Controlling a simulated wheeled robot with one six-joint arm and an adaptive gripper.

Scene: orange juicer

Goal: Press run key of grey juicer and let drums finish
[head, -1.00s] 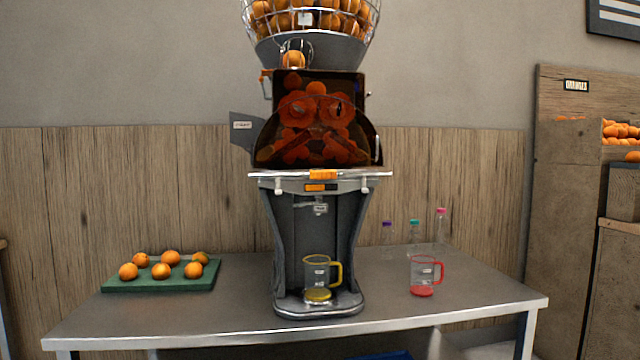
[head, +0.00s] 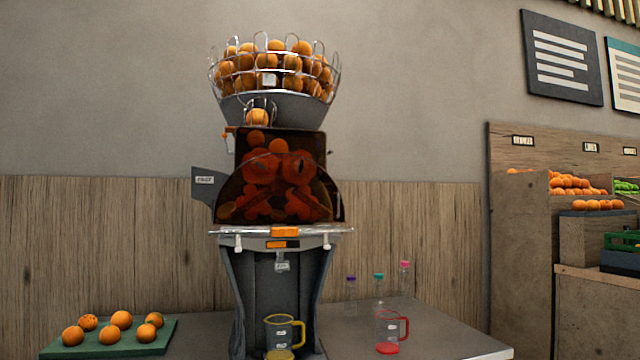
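The grey juicer (head: 275,270) stands upright on the table in the middle of the head view. Its wire basket (head: 272,78) on top is full of oranges, and one orange sits in the feed below it. Behind the dark orange cover (head: 285,180) I see round drums and oranges. An orange strip (head: 285,231) and a small dark panel with an orange display (head: 282,244) are on the front below the cover. I cannot make out a run key. A jug with a yellow handle (head: 283,332) stands under the spout. My gripper is not in view.
A green board (head: 60,350) with several oranges lies at the table's left. A red-handled jug (head: 389,329) and several capped bottles (head: 378,291) stand to the right on the table (head: 440,336). Produce shelves (head: 520,270) are at the far right.

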